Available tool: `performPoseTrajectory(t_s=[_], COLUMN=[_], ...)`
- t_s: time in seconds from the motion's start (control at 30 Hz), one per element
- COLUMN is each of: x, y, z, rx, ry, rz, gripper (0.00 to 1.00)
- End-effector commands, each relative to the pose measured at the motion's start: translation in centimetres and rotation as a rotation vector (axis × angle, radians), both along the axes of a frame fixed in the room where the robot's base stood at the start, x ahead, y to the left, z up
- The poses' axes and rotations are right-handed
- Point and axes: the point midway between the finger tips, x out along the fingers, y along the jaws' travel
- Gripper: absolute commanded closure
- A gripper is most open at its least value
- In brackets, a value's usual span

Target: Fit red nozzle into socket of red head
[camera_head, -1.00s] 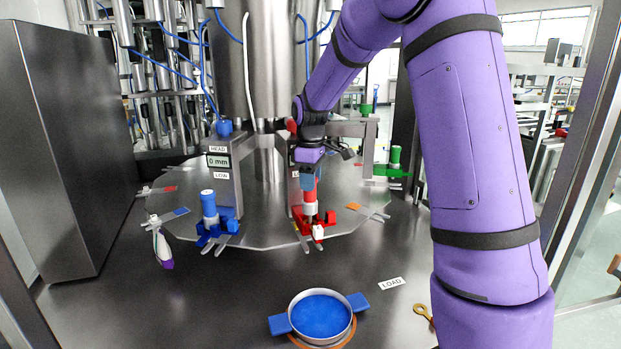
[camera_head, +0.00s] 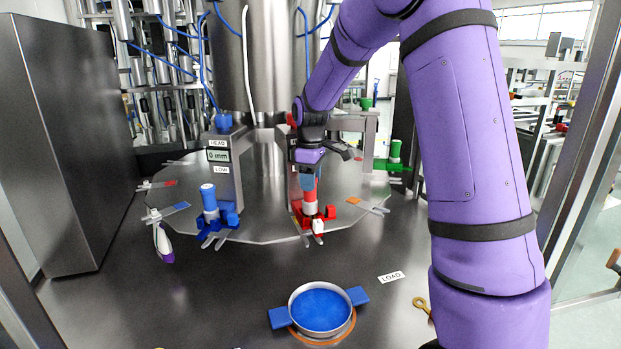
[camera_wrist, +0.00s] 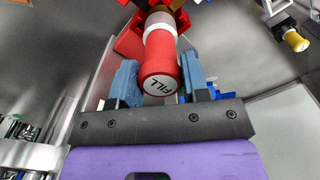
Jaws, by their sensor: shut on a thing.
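The red nozzle (camera_wrist: 159,62) is a red cylinder with a white band and a "FILL" label on its end. My gripper (camera_head: 308,182) is shut on it, with a blue finger on each side in the wrist view (camera_wrist: 157,82). The nozzle stands roughly upright at the red head (camera_head: 328,212), its lower end at the red clamp-like parts. The wrist view shows a brass-coloured piece beyond the white band, between red parts of the head (camera_wrist: 130,42). The socket itself is hidden, so I cannot tell how deep the nozzle sits.
A blue head with a blue nozzle (camera_head: 209,197) stands to the left, a green one (camera_head: 395,150) to the right. A blue-filled pan (camera_head: 320,309) with blue handles is in front, near a LOAD label (camera_head: 391,277) and a brass wrench (camera_head: 422,304). The front table is otherwise mostly clear.

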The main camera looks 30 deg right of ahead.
Motion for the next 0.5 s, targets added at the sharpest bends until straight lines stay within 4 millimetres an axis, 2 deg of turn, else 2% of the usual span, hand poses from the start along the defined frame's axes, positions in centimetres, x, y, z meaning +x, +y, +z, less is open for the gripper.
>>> performPoseTrajectory(t_s=[0.5], x=[0.02], y=[-0.01], z=[-0.89], rx=[0.0], ry=[0.001], rz=[0.0], gripper=[1.0])
